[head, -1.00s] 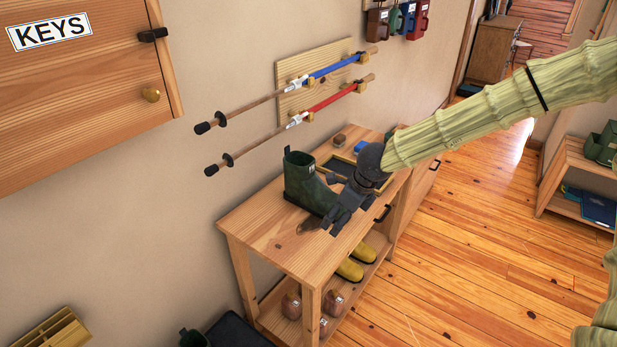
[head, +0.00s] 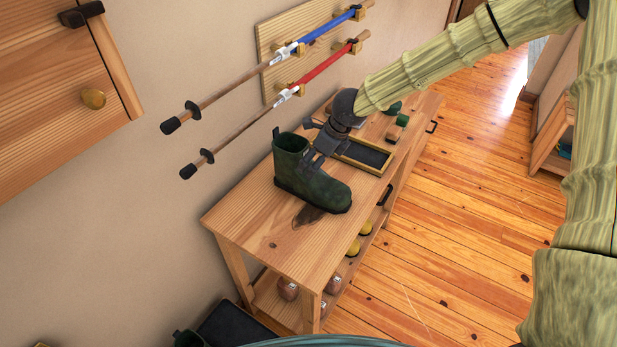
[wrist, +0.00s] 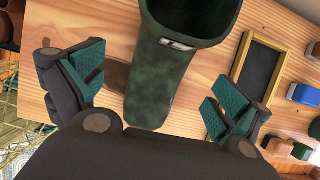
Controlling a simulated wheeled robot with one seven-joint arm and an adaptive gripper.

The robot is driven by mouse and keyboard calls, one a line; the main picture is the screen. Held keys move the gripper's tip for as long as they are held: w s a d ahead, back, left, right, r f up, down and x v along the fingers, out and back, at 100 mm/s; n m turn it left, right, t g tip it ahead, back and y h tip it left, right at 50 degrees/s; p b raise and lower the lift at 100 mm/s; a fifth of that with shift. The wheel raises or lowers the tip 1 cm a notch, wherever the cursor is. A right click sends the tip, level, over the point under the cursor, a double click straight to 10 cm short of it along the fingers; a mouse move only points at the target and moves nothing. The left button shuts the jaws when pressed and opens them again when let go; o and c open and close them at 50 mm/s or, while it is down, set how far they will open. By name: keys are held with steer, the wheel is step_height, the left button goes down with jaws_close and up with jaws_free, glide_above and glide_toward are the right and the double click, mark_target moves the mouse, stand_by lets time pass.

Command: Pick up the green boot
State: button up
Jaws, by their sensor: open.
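The green boot (head: 322,190) stands upright on the wooden bench top, its toe pointing right and toward the front edge. Its dark green shaft also shows in the wrist view (wrist: 160,80), with the open top at the upper edge and a small pale label on the side. My gripper (head: 310,170) is just above the boot's foot, beside the shaft, in the head view. In the wrist view my gripper (wrist: 147,95) is open, with one teal-padded finger on each side of the boot and gaps between. I cannot tell its exact height over the boot.
A framed dark tray (head: 367,153) lies on the bench (head: 250,222) behind the boot, with brushes (head: 397,128) beyond. Walking poles (head: 262,112) hang on the wall above. Yellow footwear (head: 360,237) and brown footwear (head: 288,288) stand on the lower shelf. The front bench top is clear.

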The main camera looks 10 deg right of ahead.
steer(key=shift+w+x, duration=0.2)
steer(key=shift+x, duration=0.8)
steer(key=shift+s, duration=0.15)
steer(key=shift+a+f+p, duration=0.1)
steer(key=shift+f+p, duration=0.2)
steer(key=x, duration=0.1)
steer(key=p+x, duration=0.1)
steer(key=x, duration=0.1)
steer(key=shift+w, duration=0.35)
steer(key=shift+w+a+f, duration=0.15)
steer(key=shift+f, duration=0.45)
steer(key=shift+c, duration=0.2)
steer(key=c, duration=1.4)
